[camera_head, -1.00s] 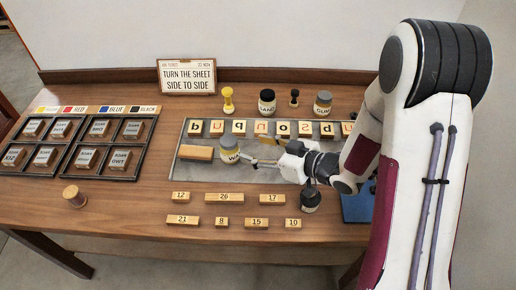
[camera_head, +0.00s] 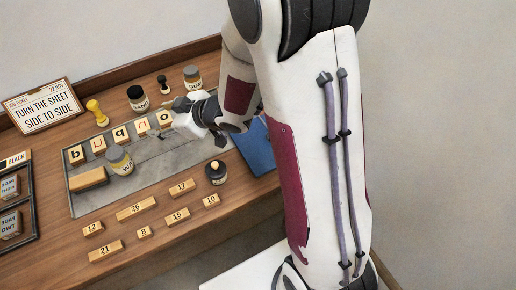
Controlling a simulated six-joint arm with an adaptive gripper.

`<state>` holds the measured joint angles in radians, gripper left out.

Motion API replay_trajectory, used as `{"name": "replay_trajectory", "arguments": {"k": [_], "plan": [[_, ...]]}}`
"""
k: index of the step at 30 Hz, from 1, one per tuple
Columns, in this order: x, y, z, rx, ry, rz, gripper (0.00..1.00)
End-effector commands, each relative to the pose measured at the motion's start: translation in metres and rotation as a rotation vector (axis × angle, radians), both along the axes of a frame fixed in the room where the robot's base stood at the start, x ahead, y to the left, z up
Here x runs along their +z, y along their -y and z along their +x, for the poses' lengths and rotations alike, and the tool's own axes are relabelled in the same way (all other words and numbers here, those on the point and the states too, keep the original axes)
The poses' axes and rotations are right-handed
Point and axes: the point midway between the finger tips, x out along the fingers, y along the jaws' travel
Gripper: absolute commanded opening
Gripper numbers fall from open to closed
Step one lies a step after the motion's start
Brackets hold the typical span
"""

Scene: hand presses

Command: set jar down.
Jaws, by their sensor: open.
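The jar (camera_head: 119,162), with a grey top and a pale label reading "WA", stands on the grey metal plate (camera_head: 88,207) below the row of letter blocks. A plain wooden block (camera_head: 88,178) lies to its left. My gripper (camera_head: 221,140) is to the right of the jar, over the right part of the plate, open and apart from the jar. My own arm hides part of the gripper and the plate's right end.
Letter blocks (camera_head: 98,144) line the plate's back edge. Jars labelled "SAND" (camera_head: 138,100) and "GUM" (camera_head: 193,78) and a yellow stamp (camera_head: 97,112) stand behind. Number blocks (camera_head: 135,208) and a dark bottle (camera_head: 216,174) are in front. A blue pad (camera_head: 256,147) is at right.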

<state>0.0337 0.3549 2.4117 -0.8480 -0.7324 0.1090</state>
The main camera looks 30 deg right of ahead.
Motion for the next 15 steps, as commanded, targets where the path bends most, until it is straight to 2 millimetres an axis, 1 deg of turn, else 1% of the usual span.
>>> {"name": "replay_trajectory", "arguments": {"k": [1, 8, 11, 15], "plan": [[0.009, 0.008, 0.001, -0.030, 0.004, -0.023, 0.51], [0.040, 0.048, -0.002, -0.175, -0.012, -0.112, 0.51], [0.053, 0.065, -0.008, -0.238, -0.025, -0.140, 0.51], [0.070, 0.086, -0.021, -0.325, -0.049, -0.169, 0.51]]}}
